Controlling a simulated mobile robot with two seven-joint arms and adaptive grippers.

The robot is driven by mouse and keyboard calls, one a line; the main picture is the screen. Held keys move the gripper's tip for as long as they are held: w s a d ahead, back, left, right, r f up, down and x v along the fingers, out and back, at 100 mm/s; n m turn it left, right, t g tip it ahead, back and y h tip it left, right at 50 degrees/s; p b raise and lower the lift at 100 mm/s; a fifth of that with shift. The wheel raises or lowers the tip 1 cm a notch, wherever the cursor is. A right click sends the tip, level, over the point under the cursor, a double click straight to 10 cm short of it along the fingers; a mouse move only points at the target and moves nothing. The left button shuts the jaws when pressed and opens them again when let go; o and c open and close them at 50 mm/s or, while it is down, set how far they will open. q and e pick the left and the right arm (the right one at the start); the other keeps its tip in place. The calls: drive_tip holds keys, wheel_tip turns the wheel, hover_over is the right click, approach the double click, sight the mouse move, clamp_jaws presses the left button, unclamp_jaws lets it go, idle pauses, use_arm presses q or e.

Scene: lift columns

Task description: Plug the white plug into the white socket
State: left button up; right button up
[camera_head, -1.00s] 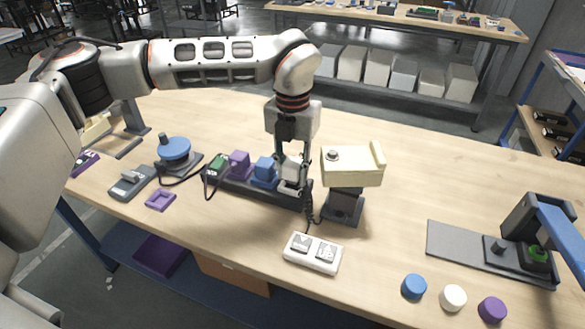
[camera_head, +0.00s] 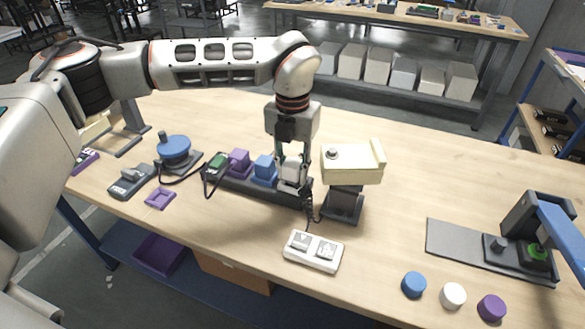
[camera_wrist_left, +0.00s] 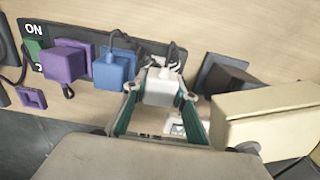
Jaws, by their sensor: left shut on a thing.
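The white plug (camera_head: 292,171) is at the right end of a dark strip (camera_head: 235,189). My left gripper (camera_head: 291,183) is shut on it, a finger on each side. The plug also shows between the green-edged fingers in the left wrist view (camera_wrist_left: 161,86). A dark cord runs from it. The white socket is mostly hidden behind the plug and fingers; whether the plug is fully seated I cannot tell. My right gripper is not in view.
Blue (camera_head: 264,171) and purple (camera_head: 239,163) plugs sit on the strip, left of the white one. A cream box on a dark stand (camera_head: 342,206) is close on the gripper's right. A white two-button box (camera_head: 313,251) lies in front.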

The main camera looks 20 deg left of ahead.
use_arm(q)
drive_tip(key=shift+s+f, duration=0.1)
drive_tip(key=shift+f, duration=0.4)
drive_tip(key=o, duration=1.1)
drive_tip(key=shift+o, duration=0.4)
drive_tip(key=shift+o, duration=0.8)
drive_tip(key=shift+r, duration=0.1)
drive_tip(key=shift+r+p, duration=1.15)
drive_tip(key=shift+r, duration=0.6)
drive_tip(key=shift+r+p, duration=1.25)
drive_tip(key=shift+r, duration=0.55)
